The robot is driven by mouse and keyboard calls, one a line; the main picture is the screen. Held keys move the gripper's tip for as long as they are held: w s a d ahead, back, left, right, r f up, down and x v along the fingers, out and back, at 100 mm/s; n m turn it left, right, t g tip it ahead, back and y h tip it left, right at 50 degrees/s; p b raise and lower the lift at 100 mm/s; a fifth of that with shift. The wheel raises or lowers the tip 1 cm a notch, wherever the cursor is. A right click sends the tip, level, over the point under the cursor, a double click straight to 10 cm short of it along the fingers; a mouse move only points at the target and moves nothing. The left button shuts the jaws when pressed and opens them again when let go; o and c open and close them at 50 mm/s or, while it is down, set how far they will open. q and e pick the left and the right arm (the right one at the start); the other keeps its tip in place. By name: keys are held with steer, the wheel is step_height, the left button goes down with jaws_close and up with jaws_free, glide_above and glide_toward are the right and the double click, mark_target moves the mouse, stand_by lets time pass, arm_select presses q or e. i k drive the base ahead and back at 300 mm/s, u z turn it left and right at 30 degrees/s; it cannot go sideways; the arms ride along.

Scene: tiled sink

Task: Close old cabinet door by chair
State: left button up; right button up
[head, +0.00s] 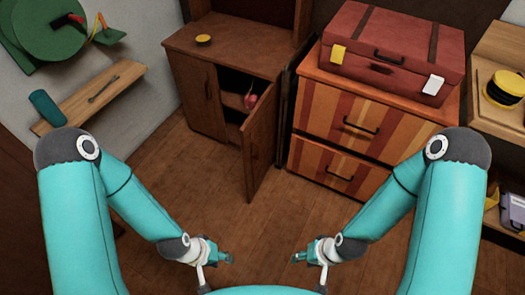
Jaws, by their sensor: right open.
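The old brown wooden cabinet (222,42) stands against the back wall, left of the striped drawer unit. Its right door (261,147) stands open and swings out into the room. Its left door (196,94) is shut. The dark inside shows a shelf and a small pink-red object (251,100). My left gripper (226,258) is open and empty, low in front of the cabinet and apart from the door. My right gripper (303,257) is open and empty, to the right and also apart from the door. No chair is visible.
A striped drawer unit (345,120) with a red suitcase (391,50) on top stands close to the open door's right. A wall shelf (88,95) is at left. A wooden shelf unit (495,122) is at right. The wooden floor (190,190) before the cabinet is clear.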

mark_target(257, 132)
steer(key=i, duration=0.9)
steer(key=u, duration=0.05)
